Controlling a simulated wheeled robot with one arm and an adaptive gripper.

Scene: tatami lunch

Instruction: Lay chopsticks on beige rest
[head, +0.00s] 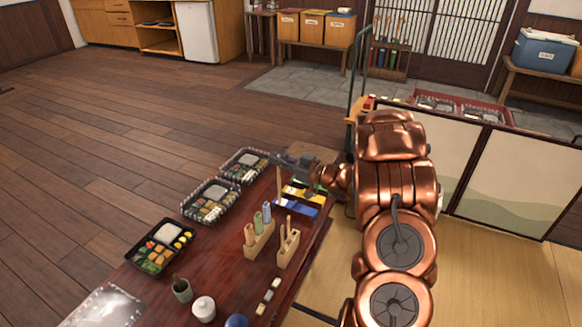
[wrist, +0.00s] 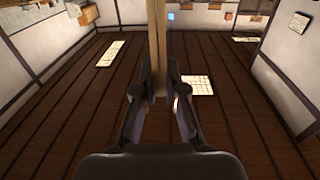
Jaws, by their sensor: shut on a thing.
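My gripper (head: 283,160) is over the far end of the dark red table and is shut on a pair of wooden chopsticks (head: 279,188). The chopsticks hang roughly upright below it. In the wrist view the chopsticks (wrist: 158,45) stand between the two dark fingers of my gripper (wrist: 159,78). A short row of small pale and dark pieces (head: 268,290), possibly the chopstick rests, lies near the table's front right edge. I cannot tell which piece is the beige rest. My gripper is well beyond this row, at the other end of the table.
A wooden holder with coloured rolls (head: 259,240) and a wooden block with upright sticks (head: 289,248) stand mid-table. Bento boxes (head: 162,246) line the left edge. Blue and yellow packets (head: 297,205) lie below my gripper. A white pot (head: 204,309) and dark cup (head: 182,289) are in front.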

